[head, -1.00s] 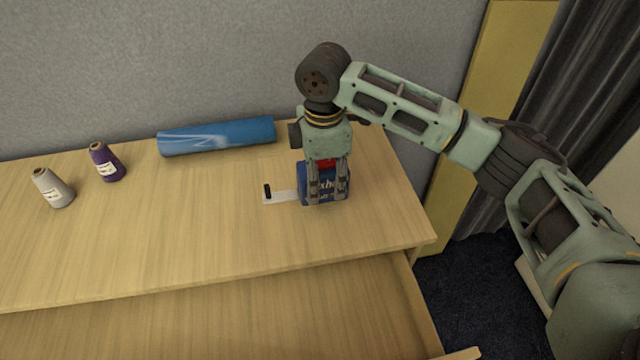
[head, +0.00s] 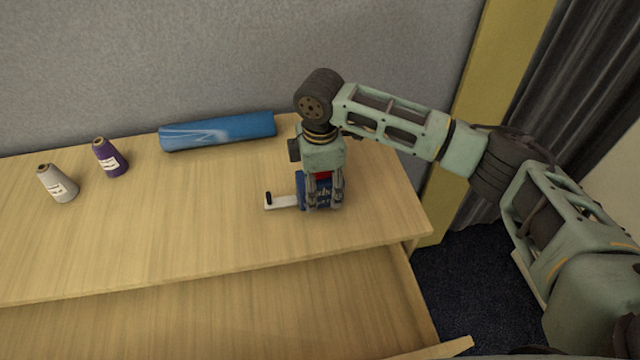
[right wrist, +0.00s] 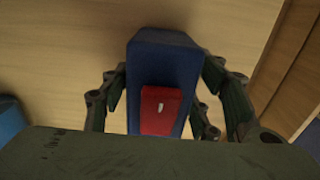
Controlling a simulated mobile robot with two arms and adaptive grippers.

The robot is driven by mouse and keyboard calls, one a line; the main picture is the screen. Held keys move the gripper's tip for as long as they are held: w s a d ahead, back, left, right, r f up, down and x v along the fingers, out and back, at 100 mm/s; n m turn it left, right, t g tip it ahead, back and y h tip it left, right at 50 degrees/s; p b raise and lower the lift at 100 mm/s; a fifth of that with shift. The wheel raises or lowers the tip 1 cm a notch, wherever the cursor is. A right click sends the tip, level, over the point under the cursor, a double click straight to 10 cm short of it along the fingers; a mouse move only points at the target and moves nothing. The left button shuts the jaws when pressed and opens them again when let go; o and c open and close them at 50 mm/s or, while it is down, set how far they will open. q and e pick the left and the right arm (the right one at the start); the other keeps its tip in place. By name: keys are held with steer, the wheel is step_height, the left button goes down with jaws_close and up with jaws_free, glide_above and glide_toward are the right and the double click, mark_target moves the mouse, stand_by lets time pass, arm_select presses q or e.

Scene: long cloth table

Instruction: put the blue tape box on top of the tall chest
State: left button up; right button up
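The blue tape box (head: 303,190), dark blue with white lettering and a red part, is upright between the fingers of my right gripper (head: 323,200). In the right wrist view the blue box (right wrist: 165,55) and its red part (right wrist: 160,108) fill the space between the fingers, which are close against both sides. The right gripper is shut on it. The box is over the wooden top (head: 150,240), which looks like the chest's top. I cannot tell whether its underside touches the wood. My left gripper is not in view.
A white strip with a black peg (head: 283,202) is just left of the box. A blue roll (head: 218,132) lies at the back; a purple spool (head: 110,158) and a grey spool (head: 57,184) stand at left. An open drawer (head: 250,315) juts out in front.

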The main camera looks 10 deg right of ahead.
stand_by(0.3)
step_height(320, 180, up, 11)
steer(key=b, duration=0.4)
steer(key=shift+r, duration=0.65)
steer(key=shift+s+f, duration=0.1)
